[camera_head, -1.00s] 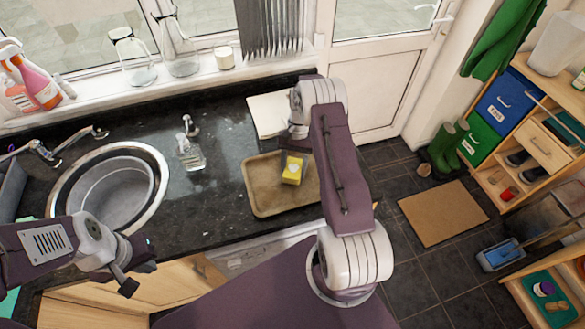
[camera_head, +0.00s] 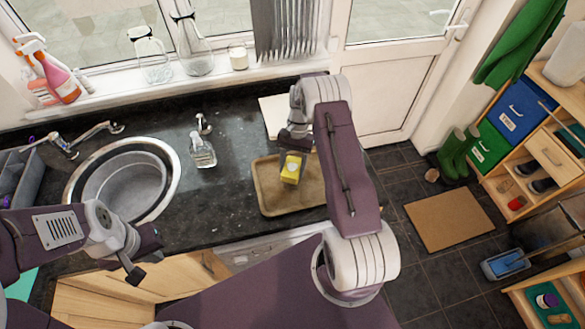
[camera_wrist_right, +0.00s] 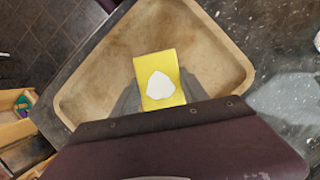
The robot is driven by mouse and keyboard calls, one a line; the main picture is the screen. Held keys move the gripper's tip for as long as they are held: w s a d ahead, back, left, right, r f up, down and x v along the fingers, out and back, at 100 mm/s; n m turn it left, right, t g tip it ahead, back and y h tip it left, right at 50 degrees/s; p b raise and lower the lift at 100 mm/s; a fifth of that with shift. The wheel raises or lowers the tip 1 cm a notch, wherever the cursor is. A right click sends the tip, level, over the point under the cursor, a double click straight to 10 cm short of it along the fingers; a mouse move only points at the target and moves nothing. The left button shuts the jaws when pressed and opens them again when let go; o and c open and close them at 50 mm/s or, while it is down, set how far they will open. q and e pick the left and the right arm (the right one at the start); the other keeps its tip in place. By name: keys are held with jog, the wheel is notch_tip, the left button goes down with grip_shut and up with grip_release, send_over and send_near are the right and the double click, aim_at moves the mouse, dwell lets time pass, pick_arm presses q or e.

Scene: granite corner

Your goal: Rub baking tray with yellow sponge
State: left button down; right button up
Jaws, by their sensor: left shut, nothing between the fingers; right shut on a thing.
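The tan baking tray (camera_head: 270,194) lies on the dark granite counter right of the sink, partly hidden behind my right arm. It also fills much of the right wrist view (camera_wrist_right: 90,88). The yellow sponge (camera_head: 291,170), with a white patch, is over the tray's inside. My right gripper (camera_head: 290,155) is shut on it; in the right wrist view the sponge (camera_wrist_right: 157,66) sits between the two grey fingers. I cannot tell whether the sponge touches the tray. My left gripper (camera_head: 138,262) is shut and empty, in front of the sink near the counter's front edge.
A clear soap bottle (camera_head: 202,152) stands between the sink (camera_head: 125,180) and the tray. A pale board or sheet (camera_head: 272,115) lies behind the tray. Spray bottles (camera_head: 60,75), glass jugs and a candle stand on the windowsill. The counter between sink and tray is mostly clear.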

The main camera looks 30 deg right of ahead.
jog(key=shift+r+p, duration=0.65)
jog(key=shift+r, duration=0.75)
notch_tip(320, 180, up, 3)
jog(key=shift+r+p, duration=0.1)
jog(key=shift+p, duration=1.15)
